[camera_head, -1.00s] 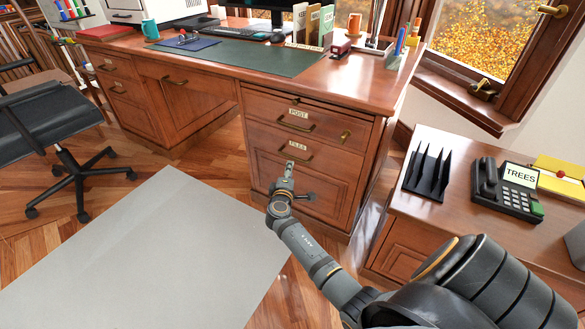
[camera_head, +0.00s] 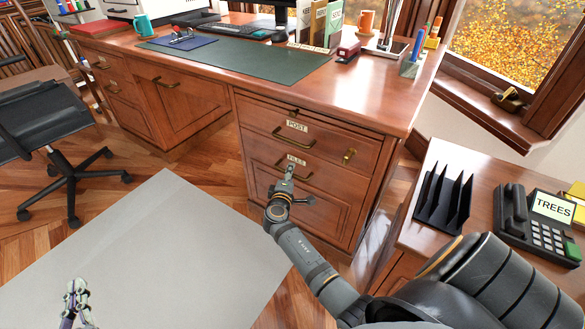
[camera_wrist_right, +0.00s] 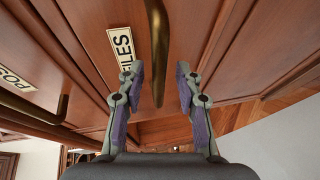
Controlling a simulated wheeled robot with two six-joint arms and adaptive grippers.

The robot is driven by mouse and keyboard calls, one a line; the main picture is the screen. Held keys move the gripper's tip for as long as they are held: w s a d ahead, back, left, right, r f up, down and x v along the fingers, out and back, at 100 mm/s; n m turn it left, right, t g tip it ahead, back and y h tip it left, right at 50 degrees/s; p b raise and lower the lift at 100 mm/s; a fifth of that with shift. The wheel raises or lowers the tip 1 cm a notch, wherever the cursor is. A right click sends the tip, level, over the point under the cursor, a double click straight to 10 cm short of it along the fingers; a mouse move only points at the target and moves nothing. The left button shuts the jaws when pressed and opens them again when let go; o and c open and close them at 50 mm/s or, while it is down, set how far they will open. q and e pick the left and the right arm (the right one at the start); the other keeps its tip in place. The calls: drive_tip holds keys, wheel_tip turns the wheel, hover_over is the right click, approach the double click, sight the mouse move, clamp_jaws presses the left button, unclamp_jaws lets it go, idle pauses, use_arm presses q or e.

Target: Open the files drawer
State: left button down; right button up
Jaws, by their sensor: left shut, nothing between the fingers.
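The files drawer (camera_head: 335,205) is the lower wooden front of the desk's right pedestal, under the POST drawer, and looks closed. Its FILES label (camera_head: 296,160) sits above its brass handle (camera_head: 302,177). My right gripper (camera_head: 289,168) is at this handle. In the right wrist view, my right gripper (camera_wrist_right: 160,75) is open, its two fingers on either side of the brass handle (camera_wrist_right: 158,50), with gaps showing. The FILES label (camera_wrist_right: 122,45) is beside it. My left gripper (camera_head: 77,288) is shut and empty, low at the left over the grey mat.
The POST drawer (camera_head: 325,134) is above, with its own brass handle. A side cabinet at the right carries a black file rack (camera_head: 444,200) and a phone (camera_head: 535,220). A black office chair (camera_head: 55,125) stands left. The grey mat (camera_head: 160,250) is clear.

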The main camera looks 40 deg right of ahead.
drive_tip(key=shift+w+d, duration=0.1)
clamp_jaws()
idle(0.5)
